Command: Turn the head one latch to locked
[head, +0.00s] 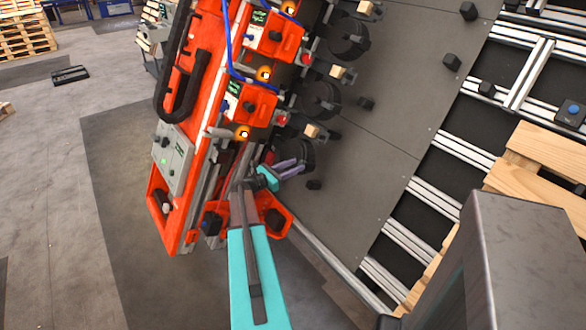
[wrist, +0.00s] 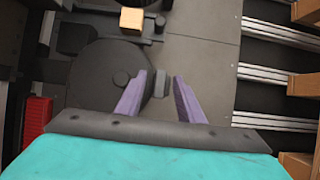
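Several alike heads stand in a row on the orange machine (head: 200,90) in the head view. I cannot read which one is head one. The nearest has a dark round disc (head: 306,154), partly hidden by my gripper. My gripper (head: 301,165) has two purple fingers and is at this disc. In the wrist view, my gripper (wrist: 160,76) is open, its fingers apart. The dark disc (wrist: 90,90) with a small round knob lies left of and behind the left finger. A small dark block (wrist: 161,84) shows between the fingers; no contact is visible. I cannot tell which part is the latch.
A wooden block (wrist: 132,19) in a dark bracket is above the disc in the wrist view. A grey panel (head: 400,100) lies right of the heads, then metal rails (head: 465,155) and wooden pallet boards (head: 530,180). Open floor (head: 60,200) is at left.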

